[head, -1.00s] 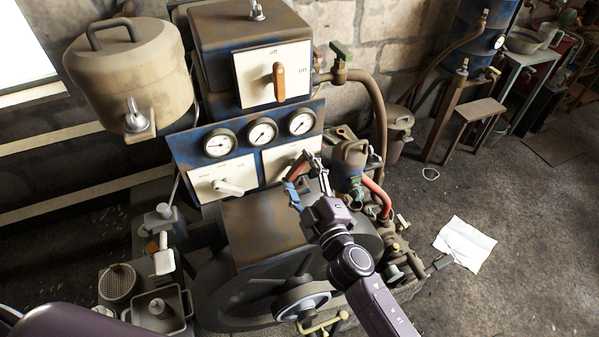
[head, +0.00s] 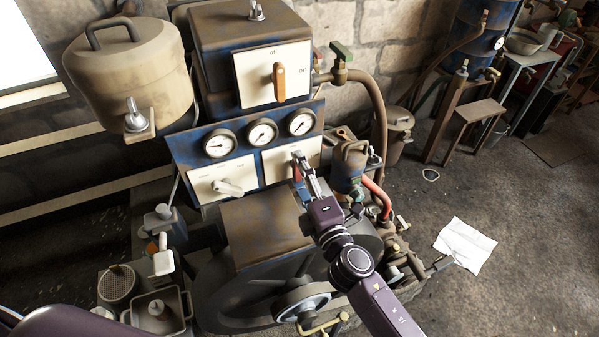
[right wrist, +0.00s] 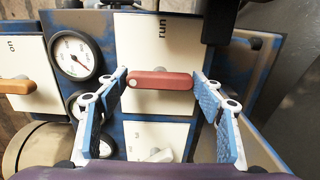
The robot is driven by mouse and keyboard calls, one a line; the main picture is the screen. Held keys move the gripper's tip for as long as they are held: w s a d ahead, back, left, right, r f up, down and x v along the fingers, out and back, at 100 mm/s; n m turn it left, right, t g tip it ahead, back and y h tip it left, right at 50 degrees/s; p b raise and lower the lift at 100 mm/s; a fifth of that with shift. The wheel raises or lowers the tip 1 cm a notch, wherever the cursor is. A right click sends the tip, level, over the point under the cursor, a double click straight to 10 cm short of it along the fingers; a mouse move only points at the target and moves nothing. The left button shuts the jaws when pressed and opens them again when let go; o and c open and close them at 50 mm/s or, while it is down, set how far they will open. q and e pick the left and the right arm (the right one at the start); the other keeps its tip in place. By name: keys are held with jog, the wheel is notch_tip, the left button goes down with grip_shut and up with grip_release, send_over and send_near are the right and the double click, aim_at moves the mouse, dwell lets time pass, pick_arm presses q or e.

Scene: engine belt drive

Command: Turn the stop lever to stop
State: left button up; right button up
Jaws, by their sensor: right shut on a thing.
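The stop lever, a red handle (right wrist: 165,80), sits on a white plate (right wrist: 160,40) marked "run" in the right wrist view. It lies across that view, between the blue-padded fingers of my right gripper (right wrist: 161,82), which is shut on it at its two ends. In the head view my right gripper (head: 302,168) reaches up to the right-hand white plate below the gauges and hides most of the lever; only a little red shows. My left gripper is out of view.
Several round gauges (head: 262,132) sit above the plate. A white lever (head: 228,187) is on the plate to the left, and an orange handle (head: 279,82) is on the upper box. A blue-brown machine cover (head: 255,230) and a flywheel lie below my right gripper.

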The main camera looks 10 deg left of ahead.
dwell(0.4)
jog(key=o, duration=1.2)
jog(key=shift+c, duration=0.2)
jog(key=v, duration=1.2)
